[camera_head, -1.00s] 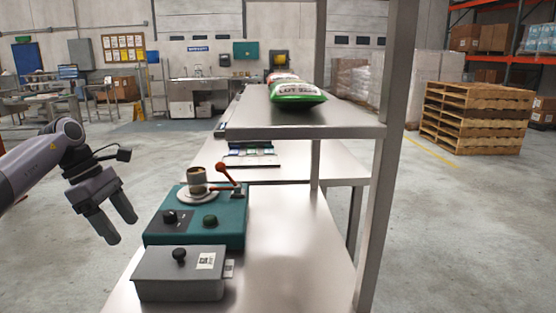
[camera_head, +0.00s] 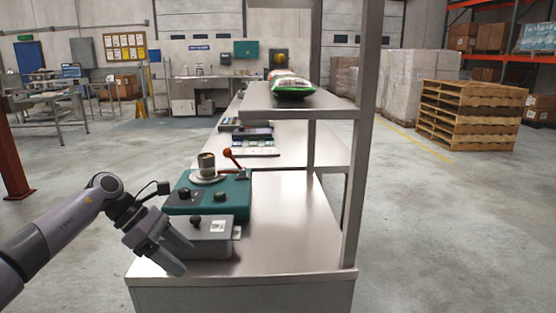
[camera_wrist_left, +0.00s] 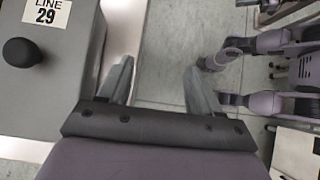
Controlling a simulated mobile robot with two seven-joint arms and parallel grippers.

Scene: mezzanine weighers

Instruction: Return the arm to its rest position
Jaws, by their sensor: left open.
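My left gripper (camera_head: 184,257) is open, with nothing between its fingers. In the head view it hangs at the near left corner of the bench, in front of the grey box (camera_head: 212,245) and overlapping part of it. In the left wrist view its two fingers (camera_wrist_left: 159,85) stand apart over the floor and the bench edge. The grey box with a black knob (camera_wrist_left: 20,52) and a "LINE 29" label lies left of them. My right gripper is not seen.
A teal weigher (camera_head: 225,197) carries a cup (camera_head: 206,162) and a red-handled lever (camera_head: 231,157). A shelf post (camera_head: 358,150) rises at the bench's right. The steel bench top (camera_head: 285,225) is clear at right. Pallets (camera_head: 470,115) stand far right.

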